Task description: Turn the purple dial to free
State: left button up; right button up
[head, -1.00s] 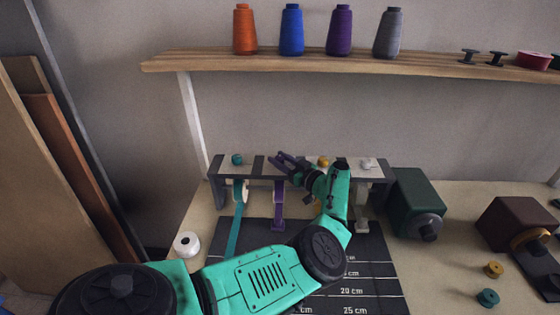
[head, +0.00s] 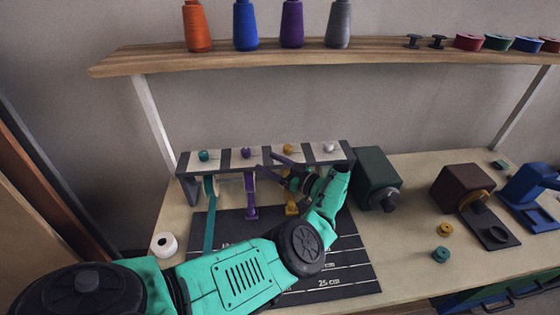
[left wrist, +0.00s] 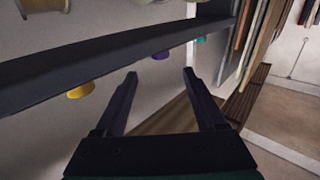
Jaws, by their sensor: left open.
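The purple dial (head: 246,152) stands on the pale top of the rack, between a teal dial (head: 203,155) and a yellow dial (head: 288,149). A white dial (head: 328,147) is at the right end. My left gripper (head: 281,158) is at the rack near the yellow dial, right of the purple one, its dark fingers pointing left. In the left wrist view its fingers (left wrist: 158,75) are open and empty. There the purple dial (left wrist: 161,55) lies beyond the fingertips, apart from them, and the yellow dial (left wrist: 80,91) is nearer, left of the fingers. My right gripper is not in view.
Purple (head: 250,195) and teal (head: 209,215) ribbons hang from the rack above a dark measuring mat (head: 350,265). A green box (head: 375,178) stands right of the rack. A shelf with thread cones (head: 291,25) runs above. A white roll (head: 164,245) lies at left.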

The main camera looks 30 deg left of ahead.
pick_arm(q)
jog(key=d, duration=0.4)
jog(key=shift+s+f, duration=0.1)
jog(key=shift+s, duration=0.1)
